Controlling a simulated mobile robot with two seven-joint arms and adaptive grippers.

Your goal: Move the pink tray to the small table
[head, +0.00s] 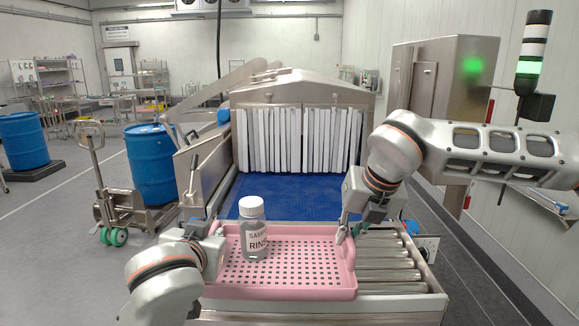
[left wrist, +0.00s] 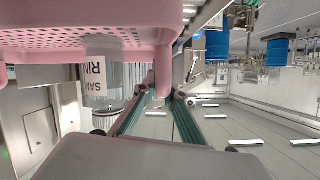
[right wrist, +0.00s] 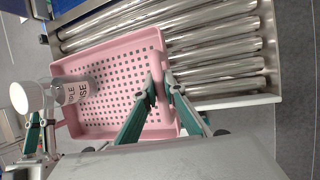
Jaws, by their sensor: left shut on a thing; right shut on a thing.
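The pink tray (head: 280,289), with a perforated floor, is at the front end of the conveyor in the head view. A clear bottle (head: 252,235) with a white cap and a sample rinse label stands upright in it, left of the middle. My left gripper (head: 218,236) is shut on the tray's left rim; the left wrist view also shows its fingers (left wrist: 166,98) at the tray wall. My right gripper (head: 341,234) is shut on the tray's right rim; its fingers (right wrist: 160,84) pinch the wall in the right wrist view. The small table cannot be made out for certain.
Metal rollers (head: 392,262) lie right of the tray. Behind it are a blue belt (head: 285,192) and a tunnel with white strip curtains (head: 300,140). A blue drum (head: 152,165) and a pallet jack (head: 112,195) stand left. Grey floor is open at far left.

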